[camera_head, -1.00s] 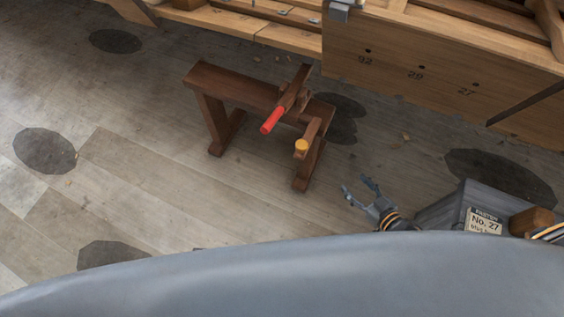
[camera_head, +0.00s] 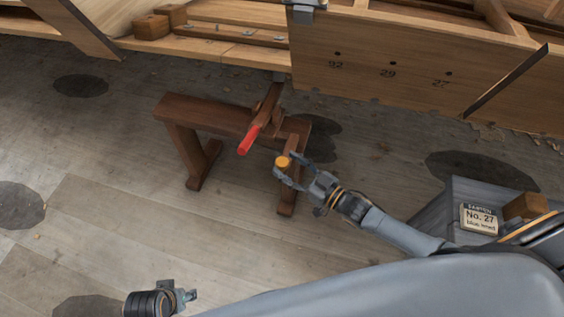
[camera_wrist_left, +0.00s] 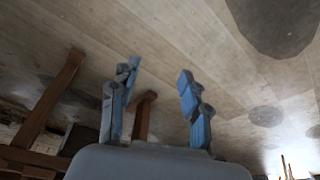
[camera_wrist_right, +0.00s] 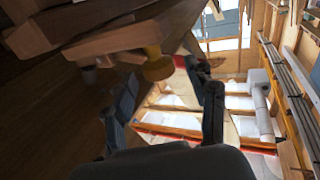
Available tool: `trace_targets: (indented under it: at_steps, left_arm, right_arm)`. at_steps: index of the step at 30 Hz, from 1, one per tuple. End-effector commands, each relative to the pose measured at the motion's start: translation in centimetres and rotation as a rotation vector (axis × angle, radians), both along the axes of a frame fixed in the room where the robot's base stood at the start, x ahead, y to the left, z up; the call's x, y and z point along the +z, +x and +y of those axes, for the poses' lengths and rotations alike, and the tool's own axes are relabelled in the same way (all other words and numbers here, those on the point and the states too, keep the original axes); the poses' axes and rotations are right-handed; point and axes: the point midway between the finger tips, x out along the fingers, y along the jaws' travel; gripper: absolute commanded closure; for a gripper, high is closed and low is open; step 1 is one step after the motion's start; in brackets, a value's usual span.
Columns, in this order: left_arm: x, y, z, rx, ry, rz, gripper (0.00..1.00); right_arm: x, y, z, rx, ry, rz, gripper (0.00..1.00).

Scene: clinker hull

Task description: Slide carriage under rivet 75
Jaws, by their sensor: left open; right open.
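A dark wooden bench (camera_head: 205,112) stands beside the hull. Across its right end lies a wooden piece with a red handle (camera_head: 250,138); I cannot tell whether this is the carriage. An arm at that end bears a yellow knob (camera_head: 282,162). My right gripper (camera_head: 288,169) is open at this knob. In the right wrist view the knob (camera_wrist_right: 157,66) shows between the finger tips or just beyond them. My left gripper (camera_head: 191,294) is low at the front left. In the left wrist view it (camera_wrist_left: 158,72) is open and empty. No number 75 is readable.
The hull planking (camera_head: 385,52) runs along the back, with several numbered holes, 29 and 27 among them. A grey box (camera_head: 458,200) with a "No. 27" card (camera_head: 479,219) and a wooden block (camera_head: 524,207) stands at the right. Floor left of the bench is clear.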

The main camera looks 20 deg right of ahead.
Motion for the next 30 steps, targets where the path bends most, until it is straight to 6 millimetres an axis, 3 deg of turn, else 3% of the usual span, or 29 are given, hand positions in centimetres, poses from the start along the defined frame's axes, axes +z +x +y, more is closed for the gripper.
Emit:
trace_targets:
  at_steps: [6, 16, 24, 25, 30]
  left_arm:
    - [1.1, 0.1, 0.0, 0.001, -0.001, -0.007, 0.53]
    - [1.3, 0.1, 0.0, 0.001, -0.001, -0.007, 0.53]
    - [1.3, 0.1, 0.0, 0.001, -0.001, -0.007, 0.53]
    - [1.3, 0.1, 0.0, 0.001, -0.001, -0.007, 0.53]
    - [1.3, 0.1, 0.0, 0.001, -0.001, -0.007, 0.53]
  right_arm:
    - [-0.1, 1.9, 1.2, 0.000, 0.000, 0.000, 0.43]
    - [0.0, 2.1, 1.4, 0.000, 0.000, 0.001, 0.43]
    - [0.0, 2.1, 1.4, 0.000, -0.001, 0.001, 0.96]
    - [0.0, 2.1, 1.4, 0.000, -0.001, 0.001, 1.00]
    - [0.0, 2.1, 1.5, 0.000, 0.000, 0.001, 1.00]
